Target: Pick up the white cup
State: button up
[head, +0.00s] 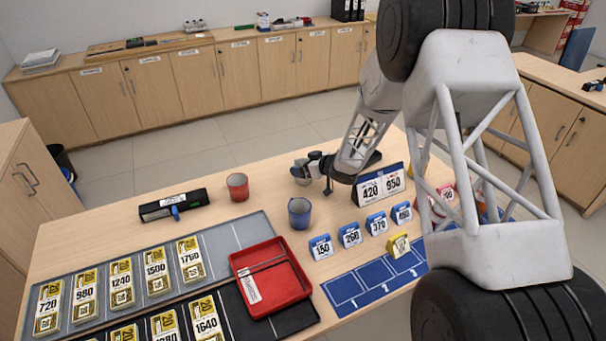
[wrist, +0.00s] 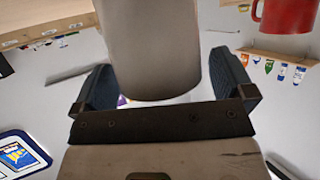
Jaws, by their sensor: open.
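The white cup (wrist: 150,50) fills the top middle of the wrist view as a pale, smooth, round-sided body between the two fingers. My gripper (wrist: 163,78) is open, with one dark blue-grey finger on each side of the cup. A gap shows to the right of the cup; the left finger is close to its side. In the head view my gripper (head: 318,166) is low over the far side of the counter, and a small pale part of the white cup (head: 302,180) shows beside it, mostly hidden.
A red cup (head: 238,187) and a blue cup (head: 299,212) stand nearby on the counter. A 420/950 sign (head: 382,185) is close on the right, with small blue number cards (head: 349,235) in front. A red tray (head: 270,278) lies nearer.

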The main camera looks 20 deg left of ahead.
jog(key=shift+c, duration=0.2)
jog(key=c, duration=1)
jog(key=shift+o, duration=0.2)
jog(key=shift+r, duration=0.15)
notch_tip(320, 180, up, 10)
dwell(0.4)
